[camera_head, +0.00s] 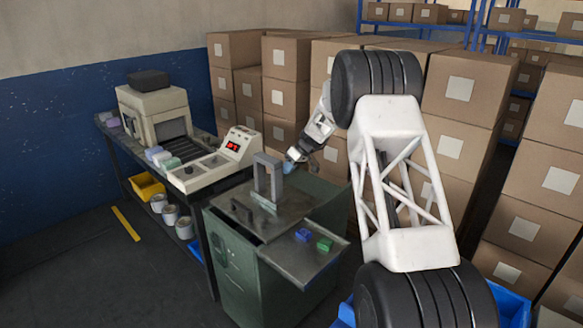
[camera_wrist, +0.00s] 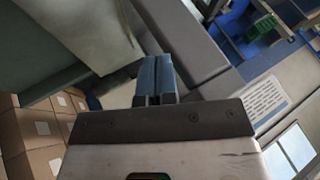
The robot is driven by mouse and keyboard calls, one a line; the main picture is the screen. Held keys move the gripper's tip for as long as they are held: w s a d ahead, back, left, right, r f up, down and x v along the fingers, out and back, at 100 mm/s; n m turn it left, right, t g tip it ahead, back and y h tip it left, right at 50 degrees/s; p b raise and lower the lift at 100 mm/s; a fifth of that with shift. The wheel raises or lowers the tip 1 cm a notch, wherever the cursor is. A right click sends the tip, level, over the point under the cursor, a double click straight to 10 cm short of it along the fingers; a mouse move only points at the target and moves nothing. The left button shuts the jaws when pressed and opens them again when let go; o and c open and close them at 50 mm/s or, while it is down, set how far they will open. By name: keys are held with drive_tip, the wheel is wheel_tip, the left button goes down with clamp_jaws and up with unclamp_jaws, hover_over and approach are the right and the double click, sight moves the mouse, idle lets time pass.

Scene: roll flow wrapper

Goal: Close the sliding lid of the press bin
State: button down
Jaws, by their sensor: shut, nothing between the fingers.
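The press bin (camera_head: 245,283) is a green cabinet with a worn metal top at the centre of the head view. A grey upright arch (camera_head: 258,178), which looks like the lid's handle, stands on the metal plate (camera_head: 236,208) on top. A dark gap shows along the plate's front left edge. My gripper (camera_head: 289,165) is just right of the arch, above the bin top. In the wrist view, my gripper's blue-grey fingers (camera_wrist: 155,80) are together and empty. A thick grey bar (camera_wrist: 190,42), probably the arch, lies close beyond them; I cannot tell whether they touch.
A side shelf (camera_head: 290,268) on the bin carries a blue block (camera_head: 303,235) and a green block (camera_head: 325,244). A machine with a red display (camera_head: 232,147) stands on the bench to the left. Stacked cartons (camera_head: 288,85) close off the back and right.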

drive_tip(key=shift+s+a, duration=0.15)
drive_tip(key=shift+a, duration=0.05)
idle(0.3)
drive_tip(key=s+a, duration=0.3)
drive_tip(key=shift+s+a, duration=0.45)
drive_tip(key=shift+s, duration=0.05)
drive_tip(key=shift+a+f, duration=0.1)
drive_tip(key=shift+w+d, duration=0.45)
drive_tip(key=w+d, duration=0.2)
drive_tip(key=shift+w+d, duration=0.2)
drive_tip(key=shift+d, duration=0.1)
approach(278, 173)
drive_tip(key=shift+w+d, duration=1.2)
drive_tip(key=shift+d, duration=0.15)
